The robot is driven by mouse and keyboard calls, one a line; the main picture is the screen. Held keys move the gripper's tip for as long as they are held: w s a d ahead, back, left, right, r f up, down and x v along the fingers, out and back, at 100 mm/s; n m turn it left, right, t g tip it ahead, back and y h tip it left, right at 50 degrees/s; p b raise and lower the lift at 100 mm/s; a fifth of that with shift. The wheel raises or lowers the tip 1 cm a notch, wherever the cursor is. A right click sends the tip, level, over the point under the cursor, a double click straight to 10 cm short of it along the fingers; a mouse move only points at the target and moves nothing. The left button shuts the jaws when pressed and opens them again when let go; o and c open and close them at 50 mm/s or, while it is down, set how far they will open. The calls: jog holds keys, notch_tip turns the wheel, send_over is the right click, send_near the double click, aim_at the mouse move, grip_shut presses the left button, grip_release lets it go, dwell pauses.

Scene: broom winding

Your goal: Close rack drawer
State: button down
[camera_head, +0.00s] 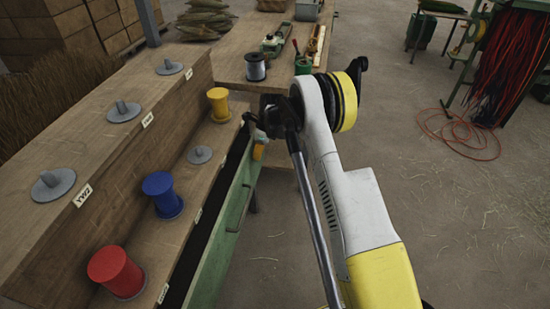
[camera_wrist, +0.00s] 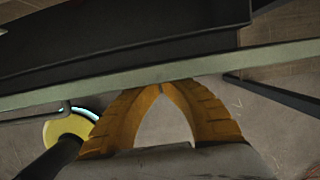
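The rack drawer (camera_head: 222,243) is a long green front along the right side of the wooden rack. It stands partly open, with a dark gap between it and the rack. Its handle (camera_head: 238,208) is on the outer face. In the wrist view, the drawer's green top edge (camera_wrist: 230,62) crosses the picture with the dark inside (camera_wrist: 120,40) beyond it. My gripper (camera_head: 258,152) is by the far end of the drawer. In the wrist view, the orange fingers (camera_wrist: 161,86) meet at their tips, with nothing between them, right at the green edge; I cannot tell whether they touch it.
The wooden rack (camera_head: 150,130) holds a red spool (camera_head: 116,270), a blue spool (camera_head: 162,194), a yellow spool (camera_head: 218,103) and several grey holders. A workbench (camera_head: 240,50) with a wire spool (camera_head: 255,67) stands beyond. The floor (camera_head: 480,220) at right is mostly clear.

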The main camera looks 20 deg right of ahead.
jog(key=shift+w+a, duration=0.5)
jog(key=shift+a, duration=0.25)
jog(key=shift+w+a, duration=0.5)
jog(key=shift+a, duration=0.25)
jog(key=shift+w+a, duration=0.5)
jog(key=shift+a, duration=0.25)
jog(key=s+d+r+p, duration=0.3)
jog(key=d+r, duration=0.2)
jog(key=r, duration=0.5)
jog(key=shift+s+d+p, duration=0.2)
jog(key=shift+s+p, duration=0.1)
jog(key=shift+p, duration=0.05)
